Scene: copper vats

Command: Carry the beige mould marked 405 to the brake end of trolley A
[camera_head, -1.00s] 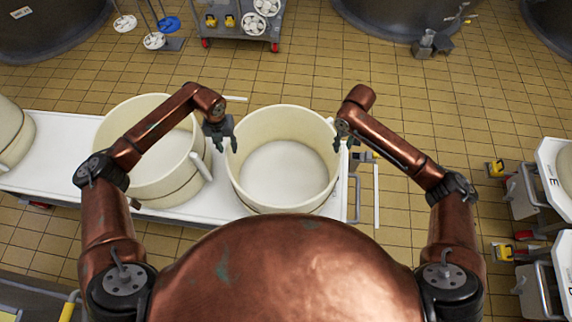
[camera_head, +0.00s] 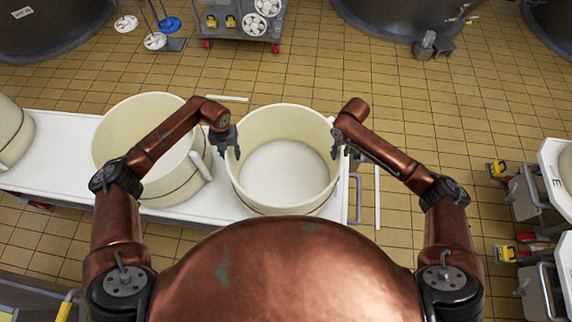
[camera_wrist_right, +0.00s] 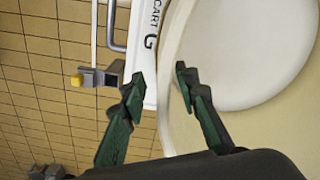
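A round, open, empty beige mould (camera_head: 285,117) stands upright on a white trolley top (camera_head: 60,150) between my two grippers. No 405 mark is readable on it. My left gripper (camera_head: 229,151) is at the mould's left rim with its fingers apart. My right gripper (camera_head: 338,145) is at the right rim. In the right wrist view my right gripper (camera_wrist_right: 162,85) is open, its fingers apart on either side of the mould's rim (camera_wrist_right: 171,112). The trolley end by it reads "CART G" (camera_wrist_right: 150,35). I cannot pick out trolley A.
A second beige mould (camera_head: 140,110) stands close on the left, another (camera_head: 10,135) at the far left. A trolley marked E (camera_head: 553,180) is at the right edge. A rack trolley (camera_head: 240,25) and dark vats (camera_head: 395,15) stand behind. Tiled floor (camera_head: 430,110) is free between.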

